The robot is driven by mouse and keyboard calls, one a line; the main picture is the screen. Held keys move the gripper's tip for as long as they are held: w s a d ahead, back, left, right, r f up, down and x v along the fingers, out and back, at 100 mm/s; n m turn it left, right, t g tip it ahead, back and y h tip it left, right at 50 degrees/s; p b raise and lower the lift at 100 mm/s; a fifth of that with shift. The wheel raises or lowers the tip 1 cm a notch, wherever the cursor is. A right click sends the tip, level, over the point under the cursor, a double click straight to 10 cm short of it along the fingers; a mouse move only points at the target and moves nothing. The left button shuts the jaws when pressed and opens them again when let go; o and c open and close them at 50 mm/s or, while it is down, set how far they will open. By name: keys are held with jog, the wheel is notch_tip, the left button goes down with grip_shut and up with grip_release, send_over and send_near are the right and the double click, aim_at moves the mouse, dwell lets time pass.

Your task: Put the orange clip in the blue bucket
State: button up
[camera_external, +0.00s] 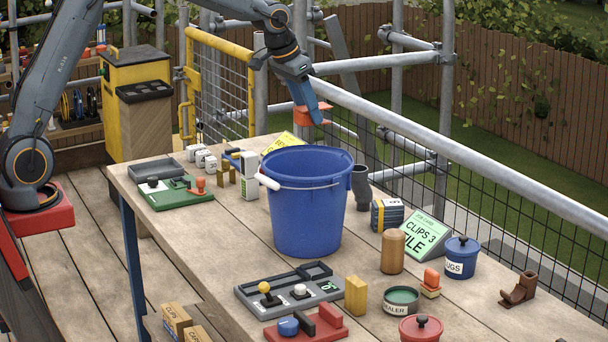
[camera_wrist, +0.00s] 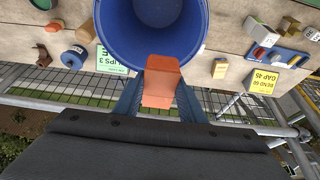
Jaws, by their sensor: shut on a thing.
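The orange clip (camera_wrist: 161,82) is held between the two blue fingers of my gripper (camera_wrist: 160,98) in the wrist view. It also shows in the external view (camera_external: 312,115), at the end of my gripper (camera_external: 308,104), above the table and near the far rim of the bucket. The blue bucket (camera_external: 305,215) stands upright on the table with its handle down on the left side. In the wrist view the bucket (camera_wrist: 195,45) lies just beyond the clip, its mouth partly in view. The clip is above rim height in the external view.
The wooden table (camera_external: 350,290) holds a green card (camera_external: 425,236), a blue lidded pot (camera_external: 460,257), a brown cylinder (camera_external: 392,251), a grey tray (camera_external: 290,290) and a green tray (camera_external: 176,193). A scaffold rail (camera_external: 440,147) runs along the far side.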

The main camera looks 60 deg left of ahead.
notch_tip(320, 180, down, 18)
jog(key=p, duration=0.6)
jog(key=shift+f, duration=0.2)
jog(key=shift+f, duration=0.65)
jog(key=o, duration=1)
jog(key=b+v, duration=0.2)
jog(key=v, duration=0.4)
jog(key=b+v, duration=0.2)
jog(key=v, duration=0.5)
jog(key=shift+w+r, duration=0.2)
